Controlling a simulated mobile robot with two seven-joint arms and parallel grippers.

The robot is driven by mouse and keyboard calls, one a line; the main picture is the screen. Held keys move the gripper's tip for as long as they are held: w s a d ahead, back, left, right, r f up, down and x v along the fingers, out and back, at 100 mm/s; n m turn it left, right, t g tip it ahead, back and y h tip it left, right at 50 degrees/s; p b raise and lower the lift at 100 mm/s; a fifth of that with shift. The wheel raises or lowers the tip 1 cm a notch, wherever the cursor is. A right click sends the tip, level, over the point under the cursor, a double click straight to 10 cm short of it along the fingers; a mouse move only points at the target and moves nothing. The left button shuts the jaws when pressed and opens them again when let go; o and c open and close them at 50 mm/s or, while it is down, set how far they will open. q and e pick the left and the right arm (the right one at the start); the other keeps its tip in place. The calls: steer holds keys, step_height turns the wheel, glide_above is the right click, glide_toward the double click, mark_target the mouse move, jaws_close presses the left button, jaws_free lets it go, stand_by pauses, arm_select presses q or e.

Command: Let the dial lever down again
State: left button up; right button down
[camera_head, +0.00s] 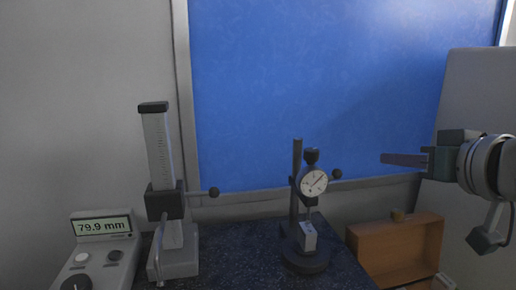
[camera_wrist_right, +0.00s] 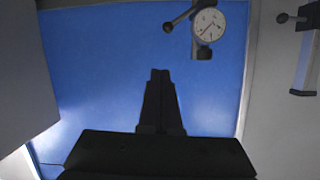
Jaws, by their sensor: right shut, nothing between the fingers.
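The dial gauge (camera_head: 314,182) has a round white face on a black post over a round black base. Its lever (camera_head: 337,174) ends in a black ball at the right of the dial and points slightly upward. A small grey metal block (camera_head: 308,238) is under the dial's stem; I cannot tell whether the stem touches it. My right gripper (camera_head: 383,158) is shut and empty, to the right of the lever ball and apart from it. In the right wrist view its closed fingers (camera_wrist_right: 160,74) point toward the blue panel, with the dial (camera_wrist_right: 208,25) and lever ball (camera_wrist_right: 168,27) beyond. My left gripper is not in view.
A height gauge (camera_head: 158,150) with its own ball-ended arm stands left of the dial. A display box (camera_head: 100,226) reading 79.9 mm is at far left. A blue panel (camera_head: 310,80) is behind.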

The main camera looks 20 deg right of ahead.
steer(key=shift+s+a+r+y, duration=0.2)
steer(key=shift+s+a+y, duration=0.05)
steer(key=shift+a+y, duration=0.1)
steer(key=f+b+x, duration=0.2)
steer(key=b+x, duration=0.7)
steer(key=x, duration=0.4)
steer(key=shift+s+a+f, duration=0.15)
steer(key=shift+s+a, duration=0.05)
steer(key=shift+s, duration=0.2)
